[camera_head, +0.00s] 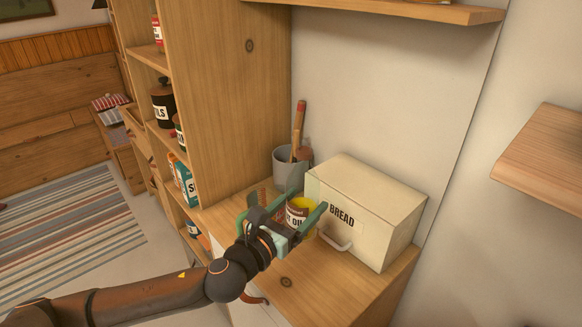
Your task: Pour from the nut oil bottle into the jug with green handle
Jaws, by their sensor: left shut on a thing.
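My left gripper (301,205) reaches over the wooden counter, with its two greenish fingers on either side of the nut oil bottle (294,218). It is shut on this reddish-brown container, whose label partly reads "T OIL". Yellow shows at the bottle's top. The fingers and wrist hide much of the bottle, so I cannot tell whether it touches the counter. I cannot make out a jug with a green handle. My right gripper is not in view.
A cream bread box (380,205) stands close to the right of the bottle. A grey crock (286,168) with a wooden-handled utensil stands behind. A tall wooden shelf unit (230,100) rises to the left. The counter's front (330,290) is clear.

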